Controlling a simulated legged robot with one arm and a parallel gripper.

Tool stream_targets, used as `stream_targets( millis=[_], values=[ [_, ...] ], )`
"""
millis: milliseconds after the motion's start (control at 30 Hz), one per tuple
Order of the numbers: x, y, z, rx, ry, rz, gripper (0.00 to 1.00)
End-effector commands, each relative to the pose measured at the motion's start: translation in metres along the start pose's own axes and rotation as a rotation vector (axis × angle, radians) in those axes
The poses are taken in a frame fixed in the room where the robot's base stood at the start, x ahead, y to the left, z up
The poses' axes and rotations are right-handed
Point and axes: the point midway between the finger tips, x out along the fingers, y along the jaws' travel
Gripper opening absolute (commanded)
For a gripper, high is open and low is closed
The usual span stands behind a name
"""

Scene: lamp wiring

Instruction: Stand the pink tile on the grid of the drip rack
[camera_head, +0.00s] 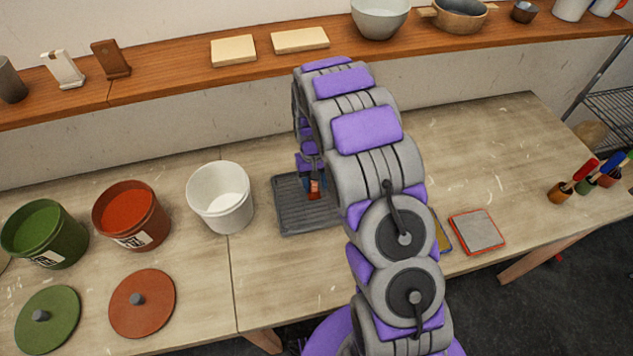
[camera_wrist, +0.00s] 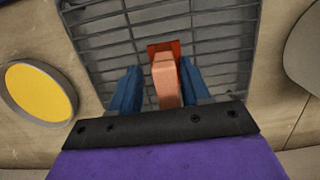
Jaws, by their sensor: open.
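The pink tile (camera_wrist: 166,82) shows in the wrist view between my fingers, with a red-orange patch at its far end over the grid. It seems to stand on the drip rack, though its contact with the bars is hard to see. The drip rack (camera_head: 290,215) is a dark grey grid tray on the table, also filling the top of the wrist view (camera_wrist: 100,40). My gripper (camera_wrist: 159,64) is open, with one blue finger on each side of the tile and a visible gap on the left. In the head view it is low over the rack, partly hidden by my arm.
A white bucket (camera_head: 221,198) stands just left of the rack, with red (camera_head: 130,217) and green (camera_head: 43,234) buckets farther left. A round yellow-topped thing (camera_wrist: 40,90) is beside the rack.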

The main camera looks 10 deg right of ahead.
Motion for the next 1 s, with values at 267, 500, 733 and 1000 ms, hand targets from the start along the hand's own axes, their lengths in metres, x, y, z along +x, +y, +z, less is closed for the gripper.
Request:
stream_targets(
  millis=[267, 500, 733, 1000],
  values=[
    [-0.035, 0.001, 0.000, -0.002, 0.004, -0.001, 0.47],
    [-0.070, 0.006, -0.001, -0.001, 0.004, -0.007, 0.47],
    [-0.079, 0.002, 0.003, 0.000, 0.002, -0.001, 0.47],
    [-0.123, 0.004, 0.051, 0.011, 0.006, 0.007, 0.47]
  ],
)
